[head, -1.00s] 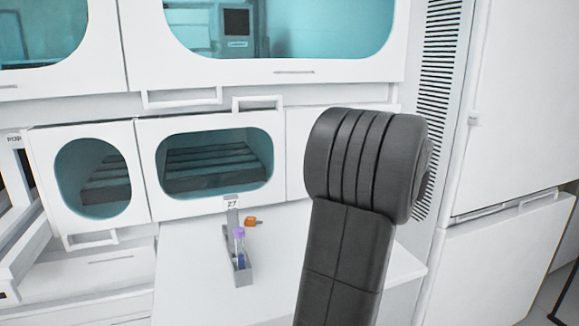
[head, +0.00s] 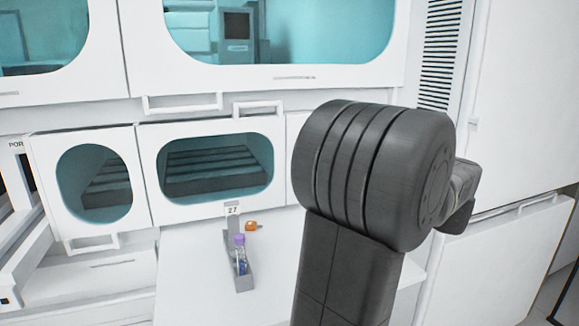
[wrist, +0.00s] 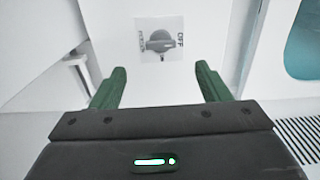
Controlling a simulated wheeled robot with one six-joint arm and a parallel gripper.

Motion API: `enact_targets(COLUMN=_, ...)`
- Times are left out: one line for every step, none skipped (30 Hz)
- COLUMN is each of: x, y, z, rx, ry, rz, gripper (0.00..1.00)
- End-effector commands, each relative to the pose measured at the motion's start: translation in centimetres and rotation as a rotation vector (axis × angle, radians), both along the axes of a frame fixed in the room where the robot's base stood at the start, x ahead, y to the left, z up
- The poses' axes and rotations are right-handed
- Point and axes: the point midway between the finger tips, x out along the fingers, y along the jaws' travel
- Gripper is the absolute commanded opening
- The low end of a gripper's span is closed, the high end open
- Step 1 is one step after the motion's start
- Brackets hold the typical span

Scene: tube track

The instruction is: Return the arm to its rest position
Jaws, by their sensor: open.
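My gripper (wrist: 160,88) shows in the wrist view with its two green fingers apart and nothing between them. Beyond the fingers is a white surface with a grey rotary knob (wrist: 160,42) on a square plate marked with lettering, one side reading OFF. The fingers are apart from the knob. In the head view my dark arm rises at the centre right, and its far part bends away to the right behind the elbow. The gripper's fingers are hidden in the head view.
A grey rack (head: 238,275) labelled 27 holds a purple-capped tube (head: 240,252) on the white counter (head: 190,285). A small orange item (head: 251,226) lies beside it. White cabinets with tinted windows (head: 215,165) stand behind. A tall white cabinet (head: 525,100) is at the right.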

Motion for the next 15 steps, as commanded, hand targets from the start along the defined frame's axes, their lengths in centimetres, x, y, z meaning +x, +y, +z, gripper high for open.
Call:
enact_targets(x=1.0, y=0.4, z=-0.2, rx=0.0, ry=0.0, rz=0.003, gripper=0.7)
enact_targets(x=1.5, y=0.6, z=-0.2, rx=0.0, ry=0.0, rz=0.004, gripper=0.7)
enact_targets(x=2.2, y=0.9, z=-0.2, rx=-0.001, ry=0.0, rz=0.003, gripper=0.7)
enact_targets(x=2.8, y=1.1, z=-0.2, rx=-0.001, ry=0.0, rz=0.004, gripper=0.7)
enact_targets(x=3.3, y=1.3, z=-0.2, rx=-0.001, ry=0.0, rz=0.003, gripper=0.7)
enact_targets(x=4.1, y=1.6, z=-0.2, rx=-0.001, ry=0.0, rz=0.003, gripper=0.7)
enact_targets(x=4.7, y=1.8, z=-0.2, rx=0.0, ry=0.0, rz=0.003, gripper=0.7)
enact_targets(x=5.2, y=2.0, z=-0.2, rx=0.0, ry=0.0, rz=0.003, gripper=0.7)
enact_targets(x=6.0, y=2.3, z=-0.2, rx=0.0, ry=-0.001, rz=0.003, gripper=0.7)
enact_targets(x=6.6, y=2.5, z=-0.2, rx=0.0, ry=0.0, rz=0.002, gripper=0.7)
enact_targets(x=7.1, y=2.6, z=-0.2, rx=-0.001, ry=-0.001, rz=0.003, gripper=0.7)
enact_targets(x=7.9, y=2.9, z=-0.2, rx=0.0, ry=-0.001, rz=0.002, gripper=0.7)
enact_targets(x=8.5, y=3.1, z=-0.2, rx=0.0, ry=-0.001, rz=0.002, gripper=0.7)
enact_targets(x=9.0, y=3.3, z=-0.1, rx=0.0, ry=-0.001, rz=0.002, gripper=0.7)
enact_targets(x=9.8, y=3.6, z=-0.2, rx=0.001, ry=-0.001, rz=0.002, gripper=0.7)
